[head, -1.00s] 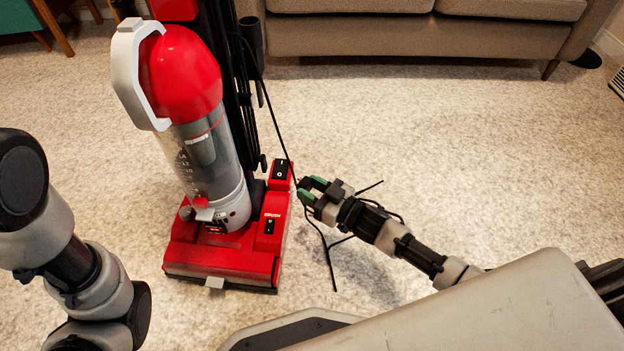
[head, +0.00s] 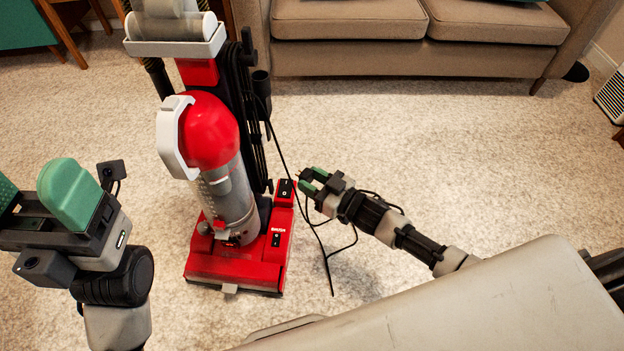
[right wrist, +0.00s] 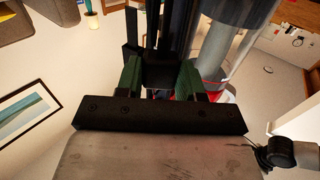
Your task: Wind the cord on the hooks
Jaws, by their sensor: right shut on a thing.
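The black cord (head: 320,245) hangs from the upper side of the red upright vacuum (head: 262,262) and trails down to the carpet, with a loop near my right gripper. Dark strands run along the vacuum's tall black back part (head: 250,125). I cannot clearly make out the hooks there. My right gripper (head: 308,180) is beside the vacuum's base, shut on the cord; the held part is mostly hidden. In the right wrist view, a dark piece sits between the green fingers (right wrist: 160,80). My left gripper (head: 38,195) is raised at the left, its green fingers apart and empty.
A beige sofa (head: 400,55) stands at the back. Carpet (head: 420,145) is clear between the sofa and my right arm. A wooden-legged green seat (head: 30,25) is at the far left. The vacuum's handle part rises toward the top edge.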

